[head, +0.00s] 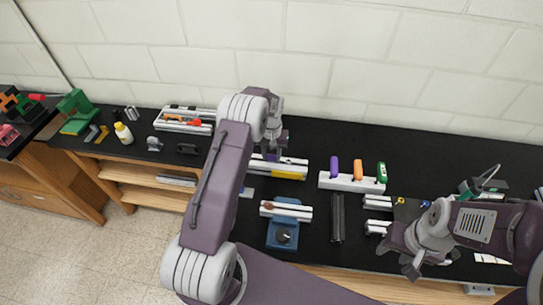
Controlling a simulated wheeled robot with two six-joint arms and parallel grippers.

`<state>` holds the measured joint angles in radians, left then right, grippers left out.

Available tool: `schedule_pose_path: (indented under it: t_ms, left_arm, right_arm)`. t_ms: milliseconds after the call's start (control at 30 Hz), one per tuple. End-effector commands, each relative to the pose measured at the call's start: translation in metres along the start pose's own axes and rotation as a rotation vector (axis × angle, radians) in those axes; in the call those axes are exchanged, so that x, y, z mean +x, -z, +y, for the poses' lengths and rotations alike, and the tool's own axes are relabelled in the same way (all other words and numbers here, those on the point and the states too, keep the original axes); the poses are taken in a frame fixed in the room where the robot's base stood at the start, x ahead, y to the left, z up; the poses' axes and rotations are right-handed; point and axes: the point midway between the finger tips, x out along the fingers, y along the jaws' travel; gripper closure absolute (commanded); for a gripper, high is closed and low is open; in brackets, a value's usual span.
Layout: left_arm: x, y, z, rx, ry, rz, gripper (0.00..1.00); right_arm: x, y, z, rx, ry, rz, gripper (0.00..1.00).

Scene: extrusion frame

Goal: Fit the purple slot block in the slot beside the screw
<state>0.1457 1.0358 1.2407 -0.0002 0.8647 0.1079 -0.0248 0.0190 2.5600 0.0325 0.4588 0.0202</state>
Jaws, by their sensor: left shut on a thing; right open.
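My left gripper (272,148) points down over the back middle of the bench and is shut on the purple slot block, which is small and mostly hidden by the gripper. Just below it lies a silver extrusion rail (299,163) with a yellow part (288,174) along its front. I cannot tell whether the block touches the rail or sits in its slot. The screw is too small to make out. My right gripper (400,262) is open and empty over the front right edge of the bench.
A white rack (343,183) holds purple, orange and green handles right of the rail. A blue vise (284,235) clamps another rail piece in front. A dark bar (337,218) lies beside it. A tray (182,128) with tools and a yellow-white bottle (123,133) are at left.

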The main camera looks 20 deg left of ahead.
Motion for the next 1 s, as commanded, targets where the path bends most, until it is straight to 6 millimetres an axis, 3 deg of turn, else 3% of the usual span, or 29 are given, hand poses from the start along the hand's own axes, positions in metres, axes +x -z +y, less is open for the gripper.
schedule_pose_path:
  t_ms: [33, 100, 467, 800, 1000]
  left_arm:
    - [0.001, 0.000, 0.000, 0.000, 0.000, 0.000, 0.58]
    - [0.000, 0.000, 0.000, 0.000, 0.000, 0.001, 0.39]
    - [-0.003, 0.001, 0.000, 0.000, 0.000, 0.003, 0.39]
    - [-0.071, 0.001, 0.000, 0.000, -0.001, 0.006, 0.39]
    - [-0.090, 0.000, 0.000, 0.000, 0.000, 0.002, 0.39]
  right_arm:
    - [0.001, 0.000, 0.000, 0.000, 0.000, 0.000, 0.56]
    - [0.000, 0.000, 0.000, 0.000, 0.000, 0.000, 0.56]
    - [0.002, 0.000, 0.000, 0.000, 0.000, 0.000, 0.56]
    - [0.021, -0.002, 0.000, 0.000, 0.000, 0.000, 0.56]
    - [0.023, -0.002, 0.000, 0.000, 0.000, 0.000, 0.56]
